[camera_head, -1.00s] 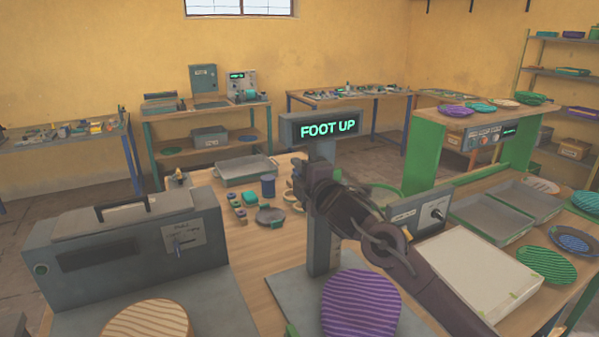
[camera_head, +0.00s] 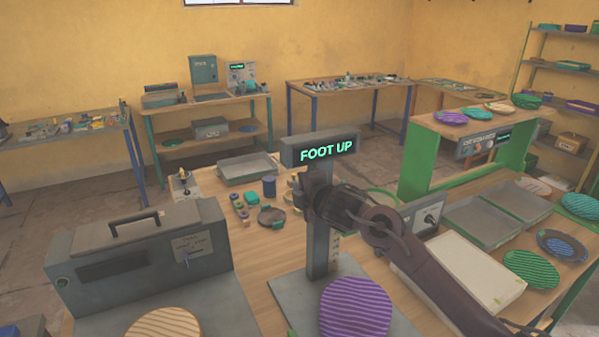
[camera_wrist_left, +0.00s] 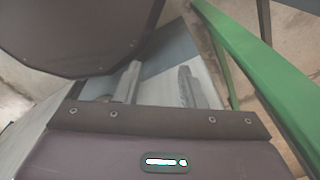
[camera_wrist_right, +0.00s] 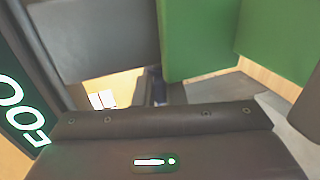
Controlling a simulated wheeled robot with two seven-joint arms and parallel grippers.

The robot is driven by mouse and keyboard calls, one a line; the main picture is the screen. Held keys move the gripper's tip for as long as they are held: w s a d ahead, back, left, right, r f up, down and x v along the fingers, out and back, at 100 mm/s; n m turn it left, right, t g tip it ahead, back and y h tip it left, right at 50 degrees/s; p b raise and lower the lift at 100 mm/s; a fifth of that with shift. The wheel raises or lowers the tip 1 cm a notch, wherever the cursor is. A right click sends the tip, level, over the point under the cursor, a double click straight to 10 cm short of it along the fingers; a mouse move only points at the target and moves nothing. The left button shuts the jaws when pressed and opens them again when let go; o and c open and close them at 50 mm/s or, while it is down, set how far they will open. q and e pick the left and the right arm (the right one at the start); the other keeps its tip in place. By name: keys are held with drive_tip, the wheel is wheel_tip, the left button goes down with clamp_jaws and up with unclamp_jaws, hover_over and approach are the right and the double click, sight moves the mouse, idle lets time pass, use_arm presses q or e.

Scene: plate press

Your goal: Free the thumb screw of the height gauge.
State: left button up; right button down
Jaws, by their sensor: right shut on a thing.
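The height gauge is a grey post (camera_head: 317,245) with a glowing sign (camera_head: 326,150) reading "FOOT UP" on top; the sign also shows at the left in the right wrist view (camera_wrist_right: 18,115). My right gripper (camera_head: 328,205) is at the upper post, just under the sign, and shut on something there. The thumb screw is not clearly visible, hidden by the gripper and wrist. A purple ridged plate (camera_head: 355,307) lies at the foot of the post. My left gripper (camera_wrist_left: 156,84) is open and empty, with its fingers apart, in the left wrist view.
A grey box with a handle (camera_head: 140,260) stands left of the gauge. A grey tray (camera_head: 248,168) and small coloured parts lie behind it. To the right are a control box (camera_head: 427,217), a white slab (camera_head: 470,270) and grey trays (camera_head: 480,225). A green bench (camera_head: 425,160) stands behind them.

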drive_tip(key=shift+p, duration=0.45)
use_arm(q)
drive_tip(key=shift+r, duration=0.9)
use_arm(e)
drive_tip(key=c, duration=1.5)
unclamp_jaws()
drive_tip(key=shift+s, duration=0.1)
